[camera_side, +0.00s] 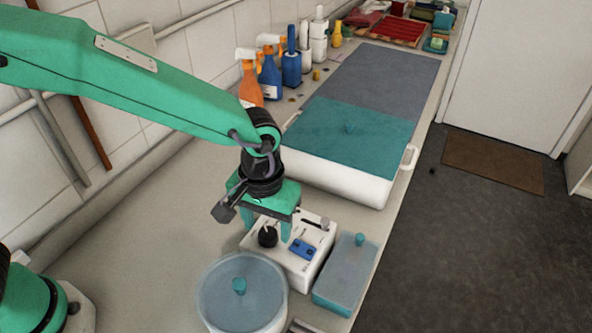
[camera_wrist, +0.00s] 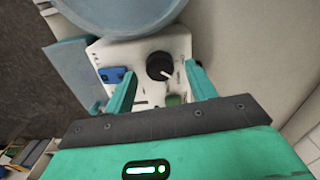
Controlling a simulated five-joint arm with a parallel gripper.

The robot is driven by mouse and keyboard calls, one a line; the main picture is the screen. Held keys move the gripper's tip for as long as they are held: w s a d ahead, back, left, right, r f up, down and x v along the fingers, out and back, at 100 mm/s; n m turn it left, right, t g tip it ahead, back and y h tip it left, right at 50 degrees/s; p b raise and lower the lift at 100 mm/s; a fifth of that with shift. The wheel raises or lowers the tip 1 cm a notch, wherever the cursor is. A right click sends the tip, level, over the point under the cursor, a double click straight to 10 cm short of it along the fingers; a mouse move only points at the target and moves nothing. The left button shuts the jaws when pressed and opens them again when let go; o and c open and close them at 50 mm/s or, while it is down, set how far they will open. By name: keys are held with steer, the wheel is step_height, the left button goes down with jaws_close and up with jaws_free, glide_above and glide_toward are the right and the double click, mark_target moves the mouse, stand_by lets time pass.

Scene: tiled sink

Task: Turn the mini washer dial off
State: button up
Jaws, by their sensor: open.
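The mini washer is a white box (camera_side: 283,263) on the counter, also in the wrist view (camera_wrist: 122,50). Its round black dial (camera_wrist: 160,65) has a white pointer line aimed to the lower right in the wrist view. The dial (camera_side: 267,238) also shows in the side view, below my gripper. A blue part (camera_wrist: 113,75) sits on the panel beside it. My gripper (camera_side: 268,228) points down over the washer, open and empty. In the wrist view its green fingers (camera_wrist: 160,72) stand apart on either side of the dial. I cannot tell whether either touches it.
A round lidded pot (camera_side: 242,295) stands close in front of the washer. A large white basin with a teal lid (camera_side: 350,130) is behind. Spray bottles (camera_side: 250,80) line the wall. Counter left of the washer is clear.

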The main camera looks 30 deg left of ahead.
steer(key=shift+f, duration=0.75)
steer(key=c, duration=1)
steer(key=shift+n, duration=0.4)
steer(key=n, duration=0.7)
